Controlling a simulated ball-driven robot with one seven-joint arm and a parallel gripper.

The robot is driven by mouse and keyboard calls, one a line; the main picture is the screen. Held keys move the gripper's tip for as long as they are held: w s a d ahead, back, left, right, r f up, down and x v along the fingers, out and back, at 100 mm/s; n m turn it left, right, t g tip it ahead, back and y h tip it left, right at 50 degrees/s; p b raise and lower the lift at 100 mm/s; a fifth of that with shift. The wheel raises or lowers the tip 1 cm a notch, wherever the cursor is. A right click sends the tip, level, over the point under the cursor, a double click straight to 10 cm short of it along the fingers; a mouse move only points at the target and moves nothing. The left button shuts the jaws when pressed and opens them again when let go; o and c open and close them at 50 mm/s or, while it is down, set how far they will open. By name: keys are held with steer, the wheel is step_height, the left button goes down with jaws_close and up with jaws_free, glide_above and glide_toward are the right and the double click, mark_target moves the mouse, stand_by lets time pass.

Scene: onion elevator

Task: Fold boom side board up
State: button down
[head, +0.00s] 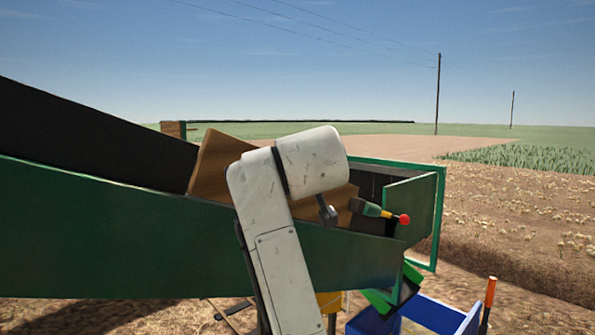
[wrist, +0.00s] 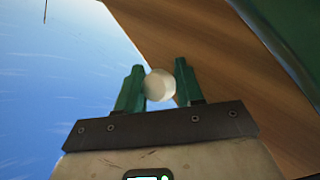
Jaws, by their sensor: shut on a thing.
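The boom (head: 110,235) is a long green side with a dark belt channel, sloping down to the right in the head view. A brown wooden board (head: 213,165), which looks like the side board, stands tilted at the boom's edge, partly hidden by my arm. Its wood grain fills the right of the wrist view (wrist: 222,75). My gripper (wrist: 158,84) is shut on a pale round knob (wrist: 160,86), which sits between its green fingers. I cannot tell how the knob joins the board. In the head view my arm hides the gripper and knob.
A handle with a red ball end (head: 403,219) sticks out near the boom's right end, by a green panel and frame (head: 441,215). A blue bin (head: 432,313) and an orange-topped post (head: 490,292) stand lower right. Open field lies beyond.

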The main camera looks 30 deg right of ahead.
steer(key=c, duration=0.8)
jaws_free()
steer(key=shift+a+r, duration=0.1)
steer(key=shift+r, duration=0.3)
steer(key=shift+f, duration=0.1)
steer(key=shift+a+f, duration=0.1)
steer(key=b+v, duration=0.3)
steer(key=v, duration=0.7)
steer(key=shift+s+b, duration=0.3)
steer(key=shift+s, duration=0.1)
